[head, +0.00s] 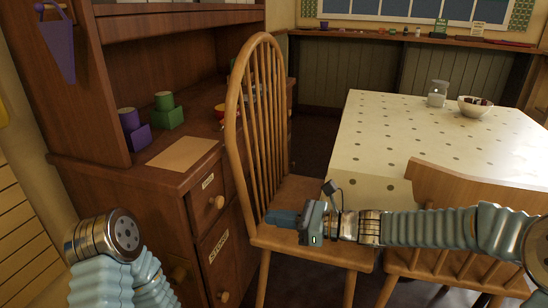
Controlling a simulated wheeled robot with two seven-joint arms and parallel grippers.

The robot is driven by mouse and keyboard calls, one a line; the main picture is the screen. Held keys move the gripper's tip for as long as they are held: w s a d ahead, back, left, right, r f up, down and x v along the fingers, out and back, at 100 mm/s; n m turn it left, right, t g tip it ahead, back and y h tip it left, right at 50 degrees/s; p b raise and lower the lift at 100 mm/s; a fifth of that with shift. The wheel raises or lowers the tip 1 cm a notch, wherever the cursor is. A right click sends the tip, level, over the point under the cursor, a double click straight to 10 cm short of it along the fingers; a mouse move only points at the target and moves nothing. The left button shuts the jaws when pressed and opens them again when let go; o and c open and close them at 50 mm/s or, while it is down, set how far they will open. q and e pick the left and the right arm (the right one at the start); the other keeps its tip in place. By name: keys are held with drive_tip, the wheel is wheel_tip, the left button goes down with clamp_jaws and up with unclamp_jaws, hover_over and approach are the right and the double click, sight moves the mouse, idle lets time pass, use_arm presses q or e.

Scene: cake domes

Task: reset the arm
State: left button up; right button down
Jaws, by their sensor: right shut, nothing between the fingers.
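My right gripper (283,218) is in the head view, over the seat of a wooden spindle-back chair (262,120). Its arm comes in from the right and lies nearly level across the picture. The gripper points left, its dark fingers are shut, and nothing is held in it. My left arm shows at the lower left, folded up near the desk, with a round metal joint. The left gripper itself is not in the picture.
A brown desk (165,185) stands left, with green blocks (167,116), purple blocks (134,130) and a brown sheet (184,153). A table with a dotted cloth (400,125) stands right, holding a glass jar (437,94) and a bowl (475,106). A second chair (475,195) stands before it.

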drive_tip(key=s+d+f+n+g+h+p, duration=0.1)
drive_tip(key=s+d+f+n+h, duration=0.15)
drive_tip(key=f, duration=0.65)
drive_tip(key=s+d+f+n+g+h, duration=0.1)
drive_tip(key=s+d+f+n+h, duration=0.2)
drive_tip(key=f, duration=0.5)
drive_tip(key=s+d+f+n+g+h+p, duration=0.1)
drive_tip(key=s+f+h, duration=0.25)
drive_tip(key=f, duration=0.55)
drive_tip(key=s+d+f+n+h, duration=0.1)
drive_tip(key=s+d+f+n, duration=0.2)
drive_tip(key=s+f+n, duration=0.2)
drive_tip(key=s+d+f+n+h+p, duration=0.1)
drive_tip(key=s+d+f+n+h, duration=0.1)
drive_tip(key=s+d+f+n, duration=0.2)
wheel_tip(320, 180, down, 3)
drive_tip(key=s+n, duration=0.2)
drive_tip(key=n, duration=0.1)
drive_tip(key=shift+s+d, duration=0.2)
